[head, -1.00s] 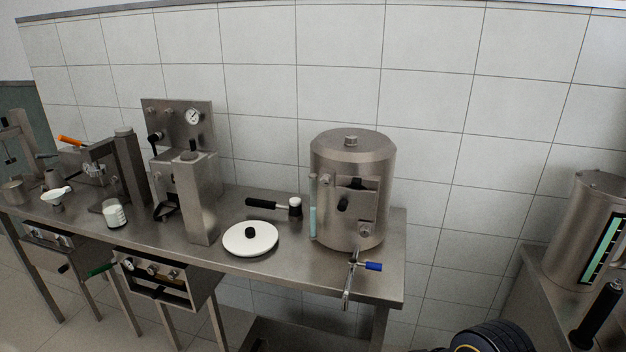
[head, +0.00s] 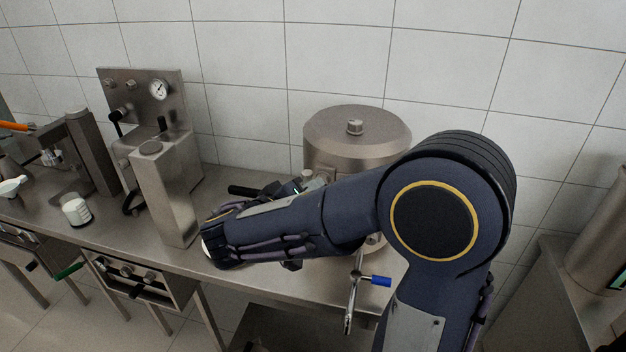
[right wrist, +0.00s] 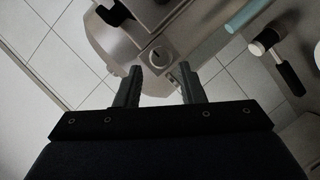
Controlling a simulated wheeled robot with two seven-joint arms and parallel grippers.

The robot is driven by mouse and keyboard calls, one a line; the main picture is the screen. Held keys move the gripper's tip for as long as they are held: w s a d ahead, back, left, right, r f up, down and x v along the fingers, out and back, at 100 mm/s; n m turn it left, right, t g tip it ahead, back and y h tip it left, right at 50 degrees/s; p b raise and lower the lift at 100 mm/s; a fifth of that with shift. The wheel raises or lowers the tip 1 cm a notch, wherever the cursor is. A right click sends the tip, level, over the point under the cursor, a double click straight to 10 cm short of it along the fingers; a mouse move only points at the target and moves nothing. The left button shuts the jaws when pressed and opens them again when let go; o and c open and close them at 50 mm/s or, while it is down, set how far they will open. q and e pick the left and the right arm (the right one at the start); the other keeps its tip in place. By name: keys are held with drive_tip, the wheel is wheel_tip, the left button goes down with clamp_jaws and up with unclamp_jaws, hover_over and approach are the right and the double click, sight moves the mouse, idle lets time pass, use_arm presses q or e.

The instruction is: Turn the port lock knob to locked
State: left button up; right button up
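The separator is a steel cylindrical vessel with a lid (head: 335,128), standing on the bench behind my right arm. In the right wrist view, a round steel knob (right wrist: 158,55) with a dark mark across its face sits on the vessel's fittings. I take it for the port lock knob, but cannot read its position. My right gripper (right wrist: 161,82) is open, its two fingers apart and pointing towards the knob, with nothing visible between them. The knob lies just beyond the fingertips, apparently not touched. In the head view my arm hides most of the vessel's front. My left gripper is not in view.
A blue-handled valve (head: 376,281) sticks out at the bench's front edge, close to my right arm. A tall steel block (head: 165,195) stands left of my wrist. A black-handled tool (right wrist: 288,74) and a pale blue tube (right wrist: 248,14) are near the vessel.

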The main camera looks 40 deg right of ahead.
drive_tip(key=x, duration=0.4)
drive_tip(key=shift+w+d+f+p, duration=0.1)
drive_tip(key=shift+d+p, duration=0.25)
drive_tip(key=shift+c, duration=0.4)
drive_tip(key=c, duration=0.6)
drive_tip(key=shift+c, duration=0.2)
